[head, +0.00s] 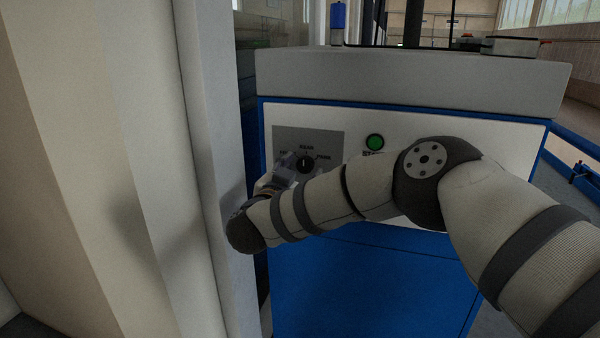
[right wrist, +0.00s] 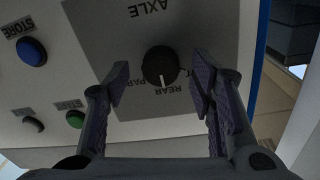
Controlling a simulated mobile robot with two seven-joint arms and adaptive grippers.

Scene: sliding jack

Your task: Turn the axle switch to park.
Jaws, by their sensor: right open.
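The axle switch is a round black knob (head: 305,162) with a white mark, on a grey plate (head: 335,141) of the machine's front panel. In the right wrist view the knob (right wrist: 159,64) sits near the top middle. My right gripper (head: 286,167) is at the knob in the head view, partly hidden by my arm. In the right wrist view its open fingers (right wrist: 160,86) lie on either side of the knob, with gaps visible. My left gripper is out of view.
A green button (head: 375,142) is right of the plate. The right wrist view also shows a blue STORE button (right wrist: 31,51) and a small black knob (right wrist: 33,124). A pale wall column (head: 205,150) stands close left of my right wrist.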

